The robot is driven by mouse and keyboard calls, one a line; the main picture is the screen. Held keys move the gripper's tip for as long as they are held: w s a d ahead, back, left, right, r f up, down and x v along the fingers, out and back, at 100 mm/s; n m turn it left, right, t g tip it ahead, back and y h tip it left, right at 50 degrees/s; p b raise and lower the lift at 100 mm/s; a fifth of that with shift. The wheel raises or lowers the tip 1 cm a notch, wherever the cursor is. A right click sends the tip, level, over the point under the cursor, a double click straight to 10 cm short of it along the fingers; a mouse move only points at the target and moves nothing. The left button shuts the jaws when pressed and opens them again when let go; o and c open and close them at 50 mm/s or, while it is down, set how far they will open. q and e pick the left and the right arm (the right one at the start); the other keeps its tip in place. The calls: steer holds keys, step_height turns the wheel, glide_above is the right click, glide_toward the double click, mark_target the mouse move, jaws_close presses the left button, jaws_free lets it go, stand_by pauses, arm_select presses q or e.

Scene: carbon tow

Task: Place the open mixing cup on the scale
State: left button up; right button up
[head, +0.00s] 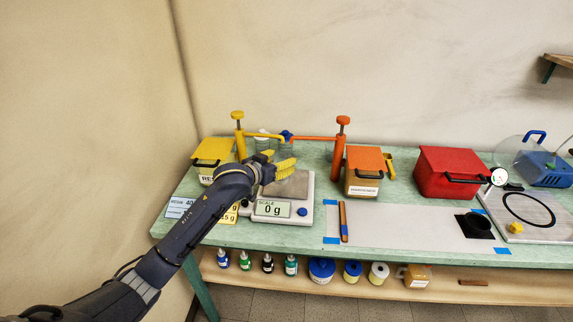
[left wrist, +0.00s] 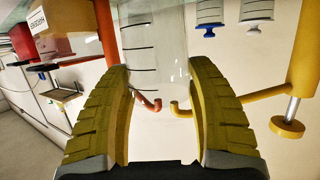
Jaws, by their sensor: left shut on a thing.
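The clear mixing cup with dark graduation lines shows in the left wrist view (left wrist: 155,45), between the yellow ridged fingers of my left gripper (left wrist: 160,125). My left gripper is shut on it. In the head view the left gripper (head: 284,166) is over the back part of the scale (head: 306,214); the clear cup is hard to make out there. The scale has a grey plate and its display reads 0 g. The cup's base is not clearly visible, so I cannot tell its gap to the plate. My right gripper is not in view.
A yellow pump (head: 239,140) and an orange pump (head: 339,155) stand behind the scale, their spouts reaching inward near the gripper. A yellow resin box (head: 211,150), an orange hardener box (head: 366,160) and a red box (head: 450,170) stand along the back. A pale mat (head: 400,228) lies right.

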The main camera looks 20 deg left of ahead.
mark_target(286, 156)
arm_select(q)
steer(key=shift+w+d, duration=0.3)
steer(key=shift+w, duration=0.6)
steer(key=shift+w+d, duration=0.25)
steer(key=shift+w, duration=0.65)
steer(key=shift+f, duration=1.75)
steer(key=shift+f, duration=0.1)
steer(key=o, duration=0.9)
steer(key=v, duration=1.2)
steer(key=shift+a, duration=0.1)
